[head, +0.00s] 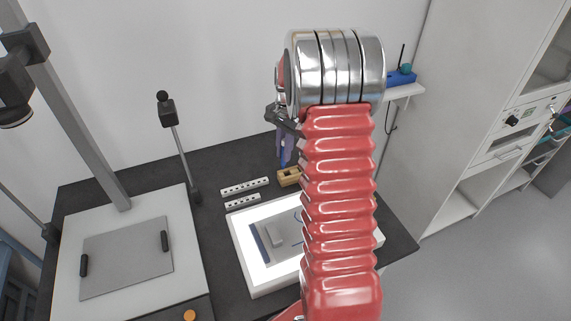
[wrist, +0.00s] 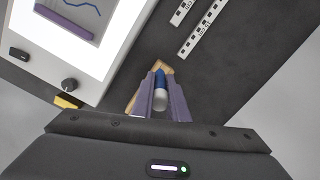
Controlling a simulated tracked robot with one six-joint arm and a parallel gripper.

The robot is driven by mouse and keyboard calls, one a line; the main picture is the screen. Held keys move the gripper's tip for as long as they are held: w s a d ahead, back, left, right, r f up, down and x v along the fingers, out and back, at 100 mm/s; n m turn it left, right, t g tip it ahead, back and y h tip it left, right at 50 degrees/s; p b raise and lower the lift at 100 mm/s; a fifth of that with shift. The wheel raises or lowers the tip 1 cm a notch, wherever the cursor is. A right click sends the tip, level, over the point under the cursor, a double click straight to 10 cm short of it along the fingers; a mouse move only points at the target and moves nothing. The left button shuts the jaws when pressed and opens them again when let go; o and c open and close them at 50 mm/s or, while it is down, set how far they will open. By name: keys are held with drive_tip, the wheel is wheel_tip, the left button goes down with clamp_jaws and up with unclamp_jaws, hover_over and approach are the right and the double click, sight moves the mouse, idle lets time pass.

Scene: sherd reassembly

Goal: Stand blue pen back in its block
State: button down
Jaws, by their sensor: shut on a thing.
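My gripper (wrist: 161,88) has purple fingers that are shut on the blue pen (wrist: 159,90). The pen's pale end faces the wrist camera and its blue part runs away between the fingers. In the head view the pen (head: 283,160) points down beside the back left of the small wooden block (head: 289,177), and looks roughly upright. In the wrist view the block (wrist: 132,103) lies beyond the fingers, mostly hidden by them and the pen. I cannot tell whether the pen's tip is in a hole of the block or above it.
Two white strips with dark marks (head: 244,187) lie left of the block. A lit white panel (head: 243,254) with a grey sheet and a blue line is in front of it. A post (head: 180,150) stands further left.

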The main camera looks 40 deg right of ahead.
drive_tip(key=shift+w+d+r+n+h, duration=0.2)
drive_tip(key=shift+w+d+r+n, duration=0.1)
drive_tip(key=shift+d+r+n, duration=0.2)
drive_tip(key=shift+w+d+r+n+h, duration=0.2)
drive_tip(key=shift+w+d+r+n, duration=0.15)
drive_tip(key=shift+d+r, duration=0.2)
drive_tip(key=shift+f, duration=0.15)
drive_tip(key=shift+f, duration=2.65)
drive_tip(key=shift+s+f, duration=0.1)
drive_tip(key=shift+f, duration=1.9)
idle(0.7)
drive_tip(key=c, duration=1.7)
unclamp_jaws()
drive_tip(key=shift+o, duration=0.8)
drive_tip(key=o, duration=0.4)
